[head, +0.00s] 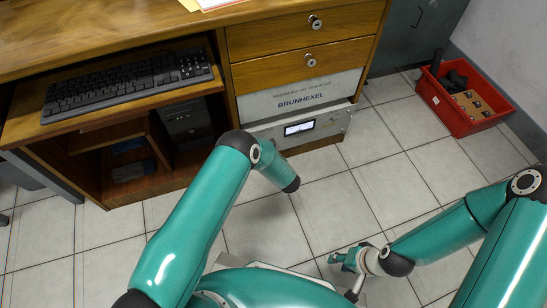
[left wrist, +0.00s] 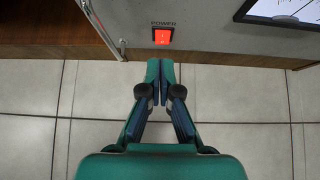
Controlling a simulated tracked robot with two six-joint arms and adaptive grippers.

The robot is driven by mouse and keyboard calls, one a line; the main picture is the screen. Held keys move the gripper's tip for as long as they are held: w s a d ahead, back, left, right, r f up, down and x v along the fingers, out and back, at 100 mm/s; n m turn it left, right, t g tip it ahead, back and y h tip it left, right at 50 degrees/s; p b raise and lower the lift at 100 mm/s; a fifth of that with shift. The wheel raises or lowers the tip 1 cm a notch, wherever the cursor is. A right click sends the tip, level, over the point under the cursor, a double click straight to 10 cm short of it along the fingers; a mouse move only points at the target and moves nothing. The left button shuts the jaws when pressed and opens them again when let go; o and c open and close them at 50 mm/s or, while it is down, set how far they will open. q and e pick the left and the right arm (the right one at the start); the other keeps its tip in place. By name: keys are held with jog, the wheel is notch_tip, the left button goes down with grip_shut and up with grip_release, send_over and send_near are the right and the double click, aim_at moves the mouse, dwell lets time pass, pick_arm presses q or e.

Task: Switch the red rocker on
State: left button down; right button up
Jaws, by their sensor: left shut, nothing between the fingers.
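The red rocker (left wrist: 162,36) shows in the left wrist view, bright red in a black frame under the word POWER. It sits on the pale front panel of the instrument (head: 318,128) below the desk drawers. In the head view the rocker cannot be made out. My left gripper (left wrist: 160,64) is shut and empty, its fingertips just below the rocker in the picture. I cannot tell whether they touch the panel. In the head view the left gripper is hidden beyond its arm. My right gripper (head: 345,268) is low over the floor, far from the rocker, its fingers unclear.
The instrument's lit meter (head: 299,128) is beside the rocker. The BRUNHEXEL panel (head: 300,97) and drawers (head: 300,58) are above. A keyboard (head: 128,85) lies on the desk's shelf. A red crate (head: 466,98) stands at right. The tiled floor between is clear.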

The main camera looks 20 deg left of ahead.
pick_arm(q)
jog(key=w+r+p+v, duration=0.1)
jog(key=p+v, duration=0.1)
jog(key=v, duration=0.5)
jog(key=shift+a+r, duration=0.15)
jog(key=shift+a, duration=0.15)
